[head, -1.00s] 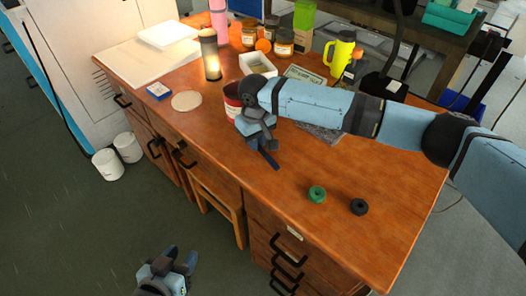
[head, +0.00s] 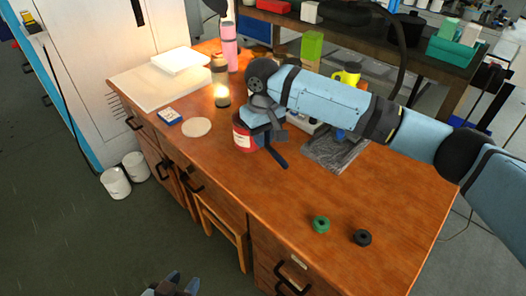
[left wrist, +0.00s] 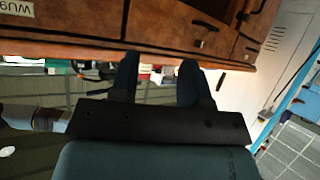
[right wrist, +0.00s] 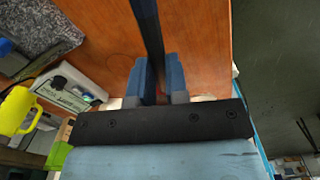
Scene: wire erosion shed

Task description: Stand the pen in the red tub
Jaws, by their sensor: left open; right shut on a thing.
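The red tub (head: 241,141), with a pale label, stands on the wooden desk, partly hidden by my right gripper. My right gripper (head: 270,138) is shut on a dark pen (head: 279,159), held tilted just right of the tub in the head view. In the right wrist view the pen (right wrist: 148,30) runs up from between the fingers (right wrist: 161,82). I cannot tell whether the pen touches anything. My left gripper (head: 176,285) shows only partly at the bottom edge, away from the desk. In the left wrist view its fingers (left wrist: 157,82) are apart and empty.
A lit lamp (head: 220,95), a pink bottle (head: 229,48) and a round pale disc (head: 196,127) stand near the tub. A grey slab (head: 335,152) lies to its right. Green (head: 320,224) and black (head: 362,237) rings lie at the front. The desk's middle front is clear.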

